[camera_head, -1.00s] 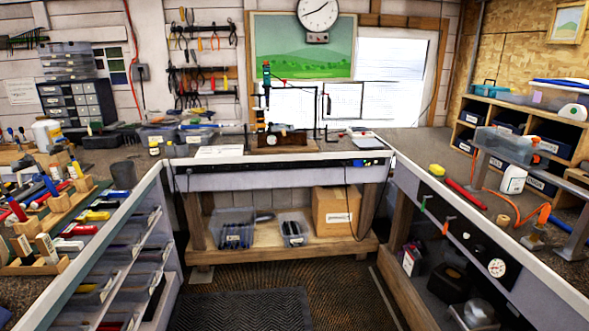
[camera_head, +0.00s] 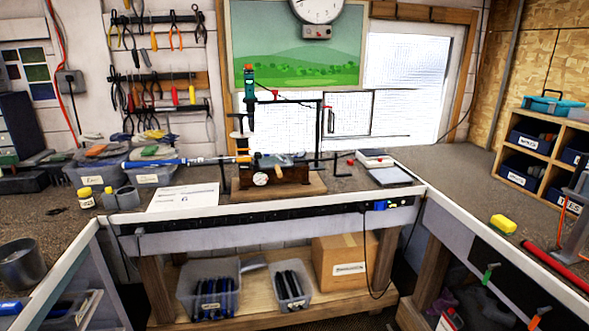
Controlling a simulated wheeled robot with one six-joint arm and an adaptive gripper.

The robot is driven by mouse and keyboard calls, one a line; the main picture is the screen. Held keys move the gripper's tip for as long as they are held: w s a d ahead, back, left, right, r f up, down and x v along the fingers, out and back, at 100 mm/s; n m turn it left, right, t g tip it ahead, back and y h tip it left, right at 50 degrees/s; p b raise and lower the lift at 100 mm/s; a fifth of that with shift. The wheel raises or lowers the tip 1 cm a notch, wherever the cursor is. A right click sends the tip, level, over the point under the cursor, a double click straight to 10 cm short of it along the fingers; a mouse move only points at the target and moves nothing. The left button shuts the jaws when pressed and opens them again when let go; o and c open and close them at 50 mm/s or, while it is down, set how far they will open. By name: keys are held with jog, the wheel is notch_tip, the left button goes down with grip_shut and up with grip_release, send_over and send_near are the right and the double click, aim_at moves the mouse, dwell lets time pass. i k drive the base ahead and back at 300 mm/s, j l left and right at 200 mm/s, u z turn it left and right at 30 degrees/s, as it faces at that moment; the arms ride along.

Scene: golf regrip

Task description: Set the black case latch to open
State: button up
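No latch can be made out in this view. A low black box (camera_head: 22,182) stands on the bench at the far left, by the wall. I cannot tell whether it is the black case, and no latch shows on it. Another dark shape (camera_head: 478,300) sits under the right bench, mostly hidden by the bench front and too dim to identify. My gripper is not in view.
The back bench (camera_head: 280,217) runs across ahead, bearing a clamp fixture (camera_head: 275,175), a blue shaft (camera_head: 170,162) and a paper sheet (camera_head: 182,197). Side benches flank the floor. A cardboard box (camera_head: 343,262) and clear bins (camera_head: 208,291) sit on the lower shelf.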

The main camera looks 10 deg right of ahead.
aim_at(528, 104)
jog(key=i+j+z, duration=0.1)
jog(key=i+z, duration=0.3)
jog(key=i+j+z, duration=0.4)
jog(key=i, duration=0.15)
jog(key=i+j+z, duration=0.3)
jog(key=i+z, duration=0.15)
jog(key=i+j+z, duration=0.4)
jog(key=j, duration=0.15)
jog(key=i+j+z, duration=0.2)
jog(key=j+z, duration=0.2)
jog(key=j, duration=0.2)
jog(key=i+l, duration=0.2)
jog(key=l, duration=0.2)
